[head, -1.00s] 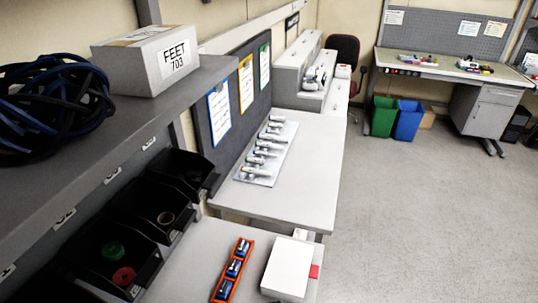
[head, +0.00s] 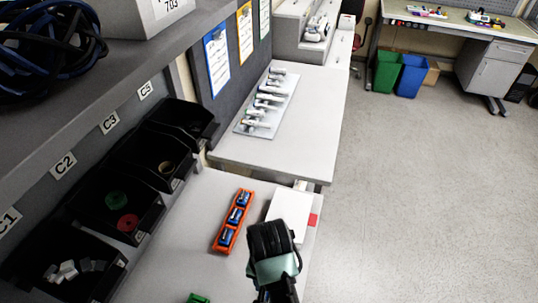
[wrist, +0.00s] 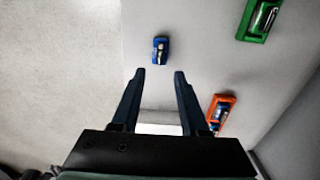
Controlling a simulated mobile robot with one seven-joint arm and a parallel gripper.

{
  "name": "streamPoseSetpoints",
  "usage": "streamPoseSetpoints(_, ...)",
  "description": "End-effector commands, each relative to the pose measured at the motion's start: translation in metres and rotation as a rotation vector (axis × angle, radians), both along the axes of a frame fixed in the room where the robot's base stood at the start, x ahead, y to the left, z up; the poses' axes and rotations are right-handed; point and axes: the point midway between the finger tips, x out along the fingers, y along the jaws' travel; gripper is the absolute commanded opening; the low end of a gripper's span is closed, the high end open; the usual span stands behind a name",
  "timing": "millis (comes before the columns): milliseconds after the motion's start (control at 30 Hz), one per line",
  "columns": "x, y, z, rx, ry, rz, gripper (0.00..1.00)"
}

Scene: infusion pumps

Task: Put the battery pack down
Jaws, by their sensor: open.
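A blue battery pack (wrist: 160,50) lies on the light grey tabletop (wrist: 190,40) in the wrist view, just beyond my fingertips and in line with the gap between them. My gripper (wrist: 159,74) is open, with nothing between its fingers. The pack looks apart from both fingers. In the head view my wrist (head: 272,250) shows over the near table, but the fingertips and this loose pack cannot be seen there.
An orange tray (head: 219,243) with blue packs lies left of a white box (head: 290,204). A green tray (wrist: 242,33) holds another item. Black bins (head: 60,263) line the left side. The far table (head: 310,110) holds a board of devices.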

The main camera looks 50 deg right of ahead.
Motion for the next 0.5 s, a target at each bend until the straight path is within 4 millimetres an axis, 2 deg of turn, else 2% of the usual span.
streamPoseSetpoints(100,0.001,-0.001,0.020,-0.003,-0.003,0.000,0.44)
streamPoseSetpoints(200,0.001,0.000,0.030,-0.001,-0.002,0.000,0.44)
streamPoseSetpoints(500,0.000,0.000,0.037,0.001,0.000,-0.001,0.44)
